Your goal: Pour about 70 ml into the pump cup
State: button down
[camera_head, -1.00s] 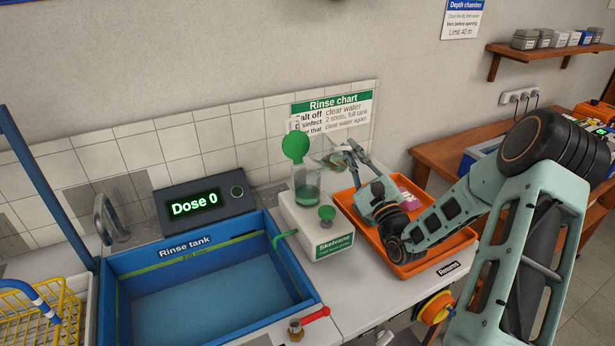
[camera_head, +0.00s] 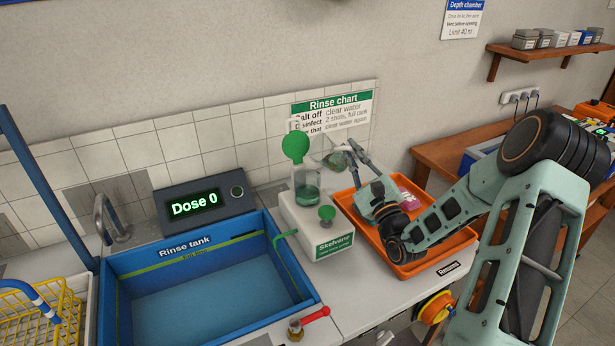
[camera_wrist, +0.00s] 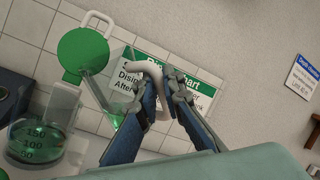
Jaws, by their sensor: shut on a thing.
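The pump cup (camera_head: 306,190) is a clear cup on the white Skelvane pump (camera_head: 318,228), with green liquid in its lower part. In the wrist view the cup (camera_wrist: 40,142) shows 50, 100 and 150 marks; I cannot read the level exactly. A round green lid (camera_head: 295,147) stands raised behind the cup, also seen in the wrist view (camera_wrist: 83,52). My gripper (camera_head: 354,152) is shut on the pale handle (camera_wrist: 150,72) of a clear jug (camera_head: 331,159). The jug is tilted, up and right of the cup, with some green liquid inside. No stream is clearly visible.
An orange tray (camera_head: 449,245) lies under my gripper, right of the pump, with a pink item on it. The blue rinse tank (camera_head: 135,268) is at left. A display (camera_head: 204,203) behind it reads "Dose 0". A rinse chart (camera_head: 333,112) hangs behind.

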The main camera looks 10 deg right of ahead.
aim_at(357, 158)
jog(key=shift+w+d+f+m+h+p, duration=0.25)
jog(key=shift+m+h+p, duration=0.25)
jog(key=shift+m+p, duration=0.45)
jog(key=d+f+m, duration=0.1)
jog(key=w+f+m+g+p, duration=0.1)
jog(key=shift+d+f+m+h, duration=0.25)
jog(key=shift+d+f+h, duration=0.05)
jog(key=shift+d+h, duration=0.1)
jog(key=shift+w+d+f+m+g+h+p, duration=0.15)
jog(key=shift+w+d+f+m+g+p, duration=0.3)
jog(key=shift+m+p, duration=0.55)
jog(key=shift+w+d+f+m+g+h+p, duration=0.2)
jog(key=shift+d+f+m+g+p, duration=0.35)
jog(key=shift+p, duration=0.7)
jog(key=shift+w+d+f+m+g+h+p, duration=0.15)
jog(key=shift+w+d+f+m+g+p, duration=0.3)
jog(key=shift+m+p, duration=0.7)
jog(key=shift+s+d+r, duration=0.1)
jog(key=shift+r, duration=0.1)
